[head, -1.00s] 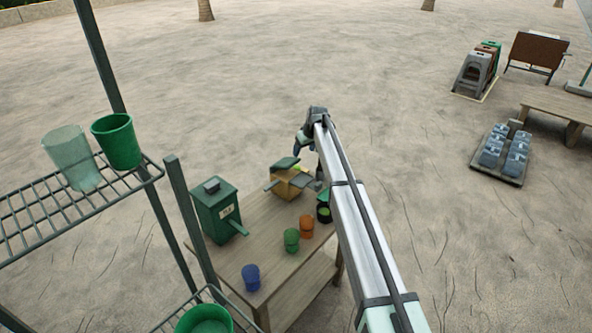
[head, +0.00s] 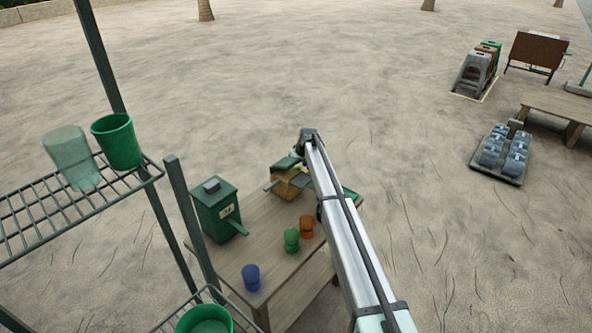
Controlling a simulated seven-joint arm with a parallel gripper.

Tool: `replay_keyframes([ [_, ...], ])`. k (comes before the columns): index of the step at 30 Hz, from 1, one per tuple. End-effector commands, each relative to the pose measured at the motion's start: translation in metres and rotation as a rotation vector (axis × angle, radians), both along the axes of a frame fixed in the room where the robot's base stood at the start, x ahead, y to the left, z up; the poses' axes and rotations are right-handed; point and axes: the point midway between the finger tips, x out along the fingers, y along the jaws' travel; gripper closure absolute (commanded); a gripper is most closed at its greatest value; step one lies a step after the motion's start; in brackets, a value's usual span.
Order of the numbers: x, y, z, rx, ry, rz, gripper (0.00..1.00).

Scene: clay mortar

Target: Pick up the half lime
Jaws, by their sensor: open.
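A small bright green patch (head: 297,167), probably the half lime, shows at the wooden box (head: 290,186) on the far part of the table; it is too small to be sure. My gripper (head: 297,157) hangs from the end of my arm just above that box, close to the green patch. It is open. The fingertips are small and partly blend with the box's dark green top, so I cannot tell whether they touch anything.
The wooden table (head: 262,225) also carries a green dispenser box (head: 216,211), a blue cup (head: 251,277), a green cup (head: 291,240) and an orange cup (head: 306,227). A green tray (head: 351,196) shows right of my arm. A wire rack (head: 75,205) stands left.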

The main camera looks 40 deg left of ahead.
Motion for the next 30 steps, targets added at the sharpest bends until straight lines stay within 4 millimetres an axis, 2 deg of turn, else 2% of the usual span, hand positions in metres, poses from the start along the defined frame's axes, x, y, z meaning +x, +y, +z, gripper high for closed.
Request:
replay_keyframes([
  [3,0.0017,0.0039,-0.0089,0.000,0.000,0.000,0.27],
  [10,0.0013,0.0034,-0.0094,0.000,0.000,0.000,0.28],
  [27,0.0013,0.0035,-0.0092,0.000,0.000,0.000,0.82],
  [30,0.0013,0.0034,-0.0091,0.000,0.000,0.000,0.86],
])
